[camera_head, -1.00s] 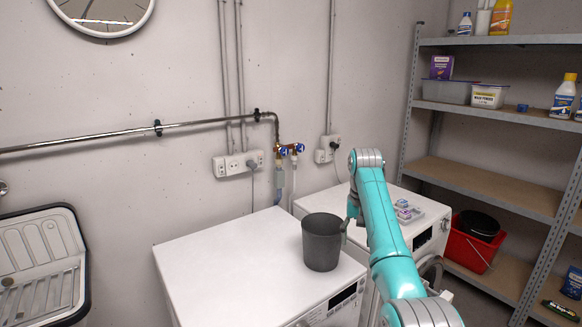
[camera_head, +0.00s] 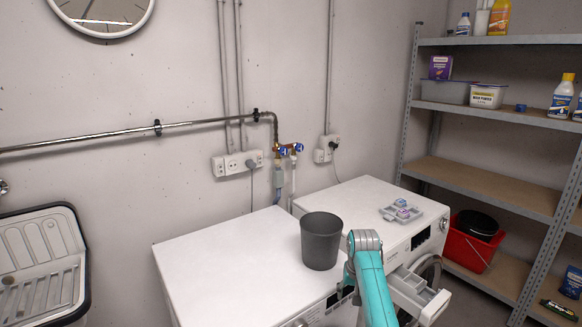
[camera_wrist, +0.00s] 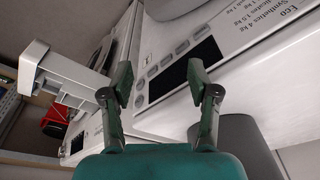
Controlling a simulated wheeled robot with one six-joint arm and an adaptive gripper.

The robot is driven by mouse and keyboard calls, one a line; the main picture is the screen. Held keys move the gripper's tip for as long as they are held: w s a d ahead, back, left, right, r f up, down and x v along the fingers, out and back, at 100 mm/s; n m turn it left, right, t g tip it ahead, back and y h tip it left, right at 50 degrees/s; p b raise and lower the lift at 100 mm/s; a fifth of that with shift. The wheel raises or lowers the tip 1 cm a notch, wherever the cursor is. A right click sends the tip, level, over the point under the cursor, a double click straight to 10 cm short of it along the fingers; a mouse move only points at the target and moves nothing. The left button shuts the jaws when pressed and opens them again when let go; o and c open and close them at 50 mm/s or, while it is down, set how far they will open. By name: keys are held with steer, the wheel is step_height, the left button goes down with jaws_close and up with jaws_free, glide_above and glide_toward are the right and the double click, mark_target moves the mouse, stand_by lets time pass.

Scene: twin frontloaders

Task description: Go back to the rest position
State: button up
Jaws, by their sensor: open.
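My gripper (camera_wrist: 162,82) is open in the wrist view, with nothing between its fingers. It is in front of a white washing machine's control panel (camera_wrist: 190,65). In the head view my arm comes up from the bottom edge, and its wrist is near the front of the two machines, just right of the dark grey bin (camera_head: 321,242). The gripper is mostly hidden there. The bin stands upright on the left machine (camera_head: 220,265), apart from the gripper as far as I can tell.
The right machine (camera_head: 370,195) has its detergent drawer (camera_head: 418,295) pulled out, close to my arm. A small grey tray (camera_head: 402,212) with pods lies on its top. A shelf rack (camera_head: 480,185) with a red bucket (camera_head: 470,245) stands right; a sink (camera_head: 45,260) hangs left.

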steer(key=s+f+t, duration=0.2)
steer(key=s+f, duration=0.4)
steer(key=f, duration=0.4)
steer(key=s+f+t, duration=0.1)
steer(key=s+f, duration=0.6)
steer(key=f, duration=0.3)
steer(key=s+f+t, duration=0.2)
steer(key=s+f, duration=0.1)
steer(key=s, duration=0.6)
steer(key=s+f+t, duration=0.1)
steer(key=s+f, duration=0.3)
steer(key=s, duration=0.5)
steer(key=s+r+t, duration=0.1)
steer(key=s+r, duration=0.2)
steer(key=s, duration=0.4)
steer(key=s+r+n+t, duration=0.1)
steer(key=s+r, duration=0.2)
steer(key=s, duration=0.5)
steer(key=s+r+t, duration=0.1)
steer(key=s+r, duration=0.2)
steer(key=s, duration=0.4)
steer(key=s+r+t, duration=0.1)
steer(key=s+r, duration=0.5)
steer(key=r, duration=0.4)
steer(key=s+r+t, duration=0.2)
steer(key=s+r, duration=0.5)
steer(key=r, duration=0.3)
steer(key=shift+s+r+n+t, duration=0.15)
steer(key=shift+r+n+t, duration=0.15)
steer(key=shift+r+n, duration=0.1)
